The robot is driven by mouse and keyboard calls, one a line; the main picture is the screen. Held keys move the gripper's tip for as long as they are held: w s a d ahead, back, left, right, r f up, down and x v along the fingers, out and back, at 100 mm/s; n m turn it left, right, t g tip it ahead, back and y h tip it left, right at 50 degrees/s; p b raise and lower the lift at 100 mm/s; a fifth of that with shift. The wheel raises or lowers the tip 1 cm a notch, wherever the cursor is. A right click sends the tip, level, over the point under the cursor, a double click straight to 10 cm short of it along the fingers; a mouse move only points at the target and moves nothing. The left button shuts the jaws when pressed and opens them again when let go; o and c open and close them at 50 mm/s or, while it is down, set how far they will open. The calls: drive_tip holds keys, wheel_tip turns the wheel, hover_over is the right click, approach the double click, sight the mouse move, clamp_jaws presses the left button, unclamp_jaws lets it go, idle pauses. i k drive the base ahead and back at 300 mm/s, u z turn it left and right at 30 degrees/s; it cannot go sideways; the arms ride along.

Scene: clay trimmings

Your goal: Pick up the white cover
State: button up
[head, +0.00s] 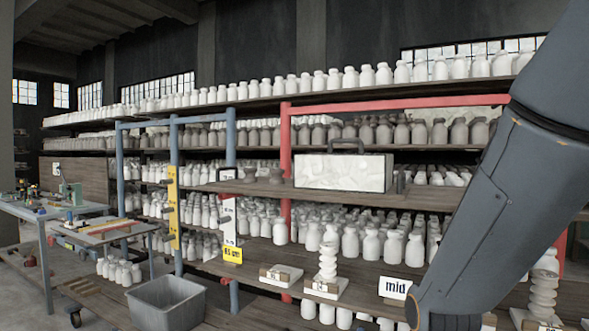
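A white box-shaped piece with a mottled, creased face (340,173) stands on a wooden shelf in the middle of the head view. It has a dark handle on top and dark edging, and looks like the white cover. Whatever may be under or inside it is hidden. My arm crosses the right side of the view, to the right of this piece and apart from it in the picture. My gripper is outside the view.
Shelves hold many pale bottles (393,247). A red post and rail (285,150) frames the white piece. A grey bin (166,304) and workbench (48,217) are left.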

sight(361, 172)
drive_tip(key=u, duration=1.05)
drive_tip(key=k, duration=1.25)
drive_tip(key=u, duration=0.75)
drive_tip(key=i, duration=0.7)
drive_tip(key=z, duration=1.25)
drive_tip(key=i, duration=1.1)
drive_tip(key=z, duration=1.05)
